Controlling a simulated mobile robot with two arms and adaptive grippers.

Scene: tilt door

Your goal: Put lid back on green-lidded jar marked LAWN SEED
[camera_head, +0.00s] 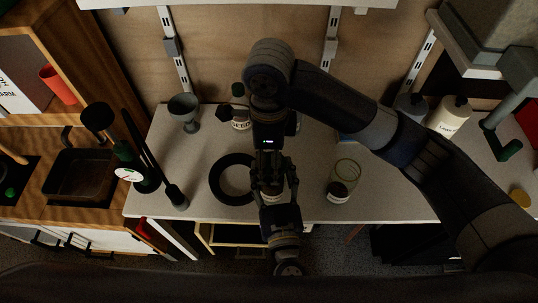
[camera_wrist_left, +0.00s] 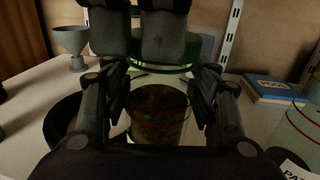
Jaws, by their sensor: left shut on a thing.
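A clear glass jar with dark contents (camera_wrist_left: 158,112) stands on the white table, between my left gripper's fingers in the left wrist view. My left gripper (camera_head: 277,179) reaches in from the front and is shut around this jar. A green lid (camera_wrist_left: 190,52) shows at the jar's top; I cannot tell whether it touches the rim. Two dark fingertips of my right gripper (camera_wrist_left: 138,40) hang down in front of the lid. Whether they grip it is unclear. The jar's label is hidden, so LAWN SEED cannot be read. In the head view the arms hide most of the jar.
A dark ring (camera_head: 216,181) lies left of the grippers. A glass jar (camera_head: 344,177) stands to their right, and a blue book (camera_wrist_left: 277,88) lies behind it. Another labelled jar (camera_head: 240,125) stands behind. The left front table is partly clear.

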